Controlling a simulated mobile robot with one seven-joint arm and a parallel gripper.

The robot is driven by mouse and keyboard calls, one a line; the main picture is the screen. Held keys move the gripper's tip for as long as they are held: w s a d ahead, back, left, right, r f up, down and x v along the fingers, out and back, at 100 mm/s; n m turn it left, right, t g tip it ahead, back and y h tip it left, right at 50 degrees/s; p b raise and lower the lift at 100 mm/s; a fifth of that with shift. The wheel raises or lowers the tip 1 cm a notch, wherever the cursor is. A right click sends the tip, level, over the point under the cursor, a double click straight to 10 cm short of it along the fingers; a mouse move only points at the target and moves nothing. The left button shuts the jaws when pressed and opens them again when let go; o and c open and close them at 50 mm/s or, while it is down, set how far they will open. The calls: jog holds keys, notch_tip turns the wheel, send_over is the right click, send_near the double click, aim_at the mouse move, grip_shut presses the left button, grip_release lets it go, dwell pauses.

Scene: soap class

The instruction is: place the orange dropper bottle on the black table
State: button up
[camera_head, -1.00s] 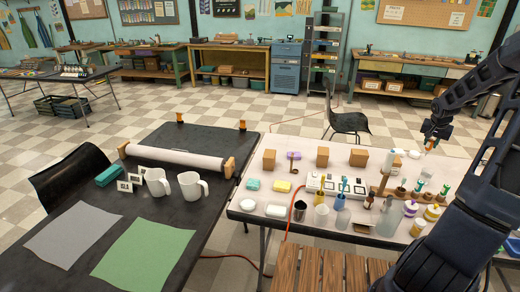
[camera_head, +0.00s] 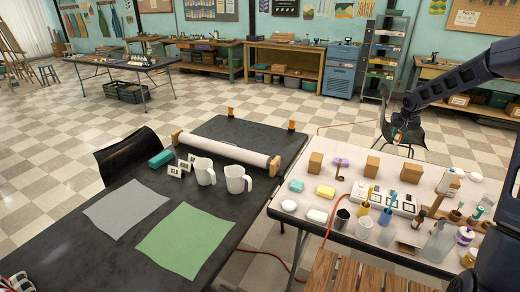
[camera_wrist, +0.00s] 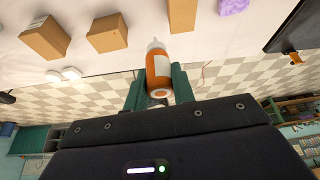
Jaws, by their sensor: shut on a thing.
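The orange dropper bottle (camera_wrist: 159,72), with a white label and pale tip, is held between the two green fingers of my gripper (camera_wrist: 158,88) in the wrist view. In the head view my gripper (camera_head: 398,130) is small, raised above the far side of the white table (camera_head: 345,180); the bottle there is too small to make out clearly. The black table (camera_head: 120,262) stands to the left, apart from my gripper. It has open bare surface at its front and around the sheets.

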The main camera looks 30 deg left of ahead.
jog(key=s+a+n+y, duration=0.1)
jog(key=s+a+n, duration=0.2)
jog(key=a, duration=1.5)
jog(key=n+g+y, duration=0.2)
jog(key=n, duration=0.5)
send_over(258, 184)
jog(key=f, duration=0.2)
notch_tip(258, 184, down, 19)
jog(key=shift+f, duration=0.1)
jog(key=shift+f, duration=0.15)
jog(key=o, duration=1)
jog(key=shift+c, duration=0.2)
jog(key=v, duration=1.2)
